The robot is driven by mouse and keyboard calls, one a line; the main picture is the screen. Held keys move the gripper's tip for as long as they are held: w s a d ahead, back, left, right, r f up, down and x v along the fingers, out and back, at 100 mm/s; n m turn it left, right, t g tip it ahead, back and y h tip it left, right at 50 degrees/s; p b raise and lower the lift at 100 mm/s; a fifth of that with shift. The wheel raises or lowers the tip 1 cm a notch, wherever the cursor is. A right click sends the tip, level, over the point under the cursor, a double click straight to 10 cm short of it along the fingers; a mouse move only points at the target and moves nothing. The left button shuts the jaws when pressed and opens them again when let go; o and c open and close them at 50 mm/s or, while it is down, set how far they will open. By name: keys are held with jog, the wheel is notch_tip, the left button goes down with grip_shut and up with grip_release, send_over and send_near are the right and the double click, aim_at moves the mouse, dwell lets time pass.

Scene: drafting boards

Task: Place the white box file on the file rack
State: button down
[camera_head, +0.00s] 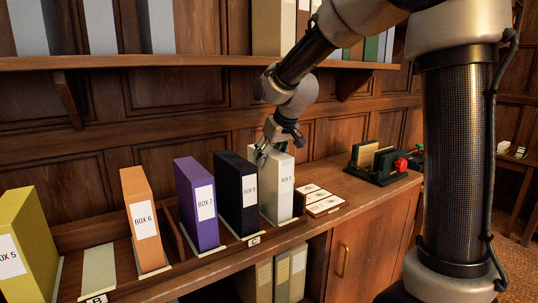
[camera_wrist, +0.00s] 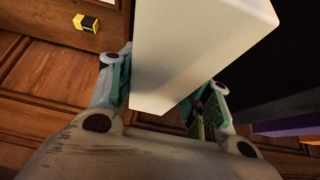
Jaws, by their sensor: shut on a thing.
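The white box file (camera_head: 278,188) stands upright at the right end of the row of box files, beside the black one. My gripper (camera_head: 270,152) is at its top, coming from above. In the wrist view my gripper (camera_wrist: 163,100) has one finger on each side of the white box file (camera_wrist: 190,50) and is shut on it. The file rack (camera_head: 178,240) seems to be the wooden counter rack with dividers, an open pale strip and small letter plates. I cannot tell whether the white box file's base touches the rack.
Black (camera_head: 237,190), purple (camera_head: 198,203), orange (camera_head: 144,218) and yellow (camera_head: 28,245) box files stand to the left. White labelled cards (camera_head: 318,198) and a dark desk organizer (camera_head: 382,163) are to the right. A shelf (camera_head: 160,62) runs above.

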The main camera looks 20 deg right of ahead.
jog(key=c, duration=0.7)
grip_release()
jog(key=shift+f, duration=0.1)
jog(key=shift+r, duration=0.35)
jog(key=v, duration=1.1)
jog(key=shift+s+d+r, duration=0.1)
jog(key=shift+s+r, duration=0.1)
jog(key=shift+s, duration=0.1)
jog(key=s+d+f+m, duration=0.1)
jog(key=s+d+f, duration=0.2)
jog(key=s, duration=0.6)
jog(key=s+d+f+m+g+h, duration=0.1)
jog(key=s+d+f, duration=0.2)
jog(key=s, duration=0.6)
jog(key=s+d+f+m+g+h, duration=0.1)
jog(key=s+d+f, duration=0.2)
jog(key=s+d, duration=0.4)
jog(key=shift+s+f+m, duration=0.15)
jog(key=shift+s, duration=0.55)
jog(key=shift+s+f+m, duration=0.15)
jog(key=shift+s+f, duration=0.05)
jog(key=shift+s, duration=0.55)
